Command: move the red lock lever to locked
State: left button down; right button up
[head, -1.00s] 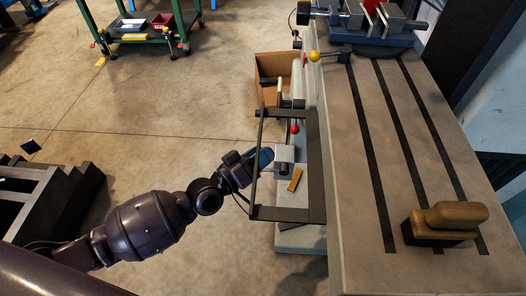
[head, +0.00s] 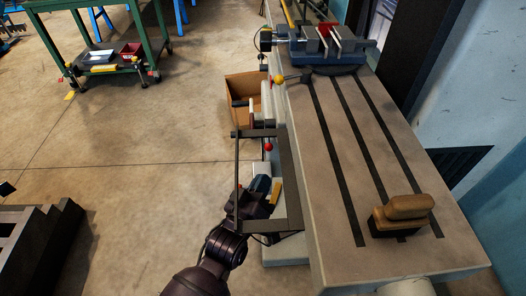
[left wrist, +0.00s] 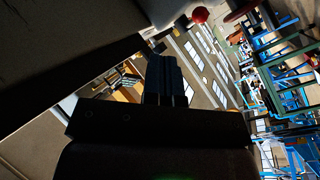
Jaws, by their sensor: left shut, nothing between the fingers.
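The red lock lever shows as a small red ball knob (head: 268,147) on the side of the grey machine table, within the outline of a dark rectangular frame (head: 285,160). In the left wrist view the red ball (left wrist: 200,15) is near the top edge, beyond the fingers. My left gripper (head: 262,184) is shut and empty, just below the knob in the head view and apart from it. The frame's thin bar crosses in front of part of my left arm. In the left wrist view my dark fingers (left wrist: 165,75) are together. The lever's arm is hardly visible. My right gripper is not in view.
The grey table (head: 335,215) with dark slots carries a vise (head: 315,47) and a wooden-handled block (head: 403,212). A yellow-knobbed lever (head: 279,79) sits at its edge. A cardboard box (head: 240,88) stands beside it. Open floor lies left.

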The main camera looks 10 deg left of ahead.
pick_arm(q)
jog(key=y, duration=0.2)
jog(key=y+b, duration=0.1)
send_near(268, 142)
jog(key=shift+g, duration=0.3)
jog(key=w, duration=0.4)
jog(key=shift+d+r, duration=0.2)
jog(key=shift+d, duration=0.1)
jog(key=shift+w+d, duration=0.1)
jog(key=shift+w, duration=0.75)
